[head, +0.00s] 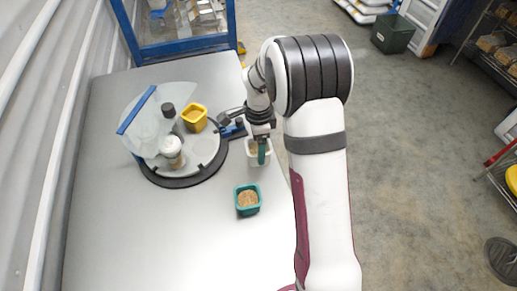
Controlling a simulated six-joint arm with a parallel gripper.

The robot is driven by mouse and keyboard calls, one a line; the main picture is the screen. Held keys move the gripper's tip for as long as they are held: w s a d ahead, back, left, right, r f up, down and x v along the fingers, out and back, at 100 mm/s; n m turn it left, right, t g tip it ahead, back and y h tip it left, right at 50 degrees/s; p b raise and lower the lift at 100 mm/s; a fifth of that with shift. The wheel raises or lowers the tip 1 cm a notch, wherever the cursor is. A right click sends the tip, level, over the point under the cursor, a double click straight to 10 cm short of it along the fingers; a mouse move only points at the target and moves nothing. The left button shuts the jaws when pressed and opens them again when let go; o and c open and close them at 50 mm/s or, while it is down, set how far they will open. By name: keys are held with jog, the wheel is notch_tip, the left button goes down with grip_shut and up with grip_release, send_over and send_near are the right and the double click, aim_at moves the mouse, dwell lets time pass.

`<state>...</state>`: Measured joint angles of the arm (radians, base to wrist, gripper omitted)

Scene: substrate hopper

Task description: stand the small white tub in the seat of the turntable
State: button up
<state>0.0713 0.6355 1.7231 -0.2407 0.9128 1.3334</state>
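The small white tub (251,158) stands on the grey table just right of the turntable, with brownish material inside. The turntable (208,164) is a pale round disc on a dark base. A yellow tub (194,118) stands at its back right. A pale empty-looking round spot, perhaps a seat, shows at its right side; I cannot make out its shape.
A teal tub (247,200) with brownish fill stands on the table (170,235) in front of the white tub. A clear guard (150,110) with a blue bar (137,110), a white cylinder (172,150) and a dark knob (168,111) crowd the turntable's left. The front of the table is clear.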

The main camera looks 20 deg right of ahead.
jog(key=w+a+r+m, duration=0.3)
jog(key=w+a, duration=0.2)
jog(key=a, duration=0.2)
jog(key=w+a+r+m, duration=0.2)
jog(key=w+a+r, duration=0.25)
jog(key=a, duration=0.35)
jog(key=shift+w+d+f, duration=0.1)
jog(key=shift+f, duration=2.05)
jog(key=shift+d+f, duration=0.1)
jog(key=shift+f, duration=2.05)
jog(key=shift+f, duration=0.25)
jog(key=o, duration=1)
notch_tip(320, 180, up, 8)
jog(key=shift+f, duration=0.25)
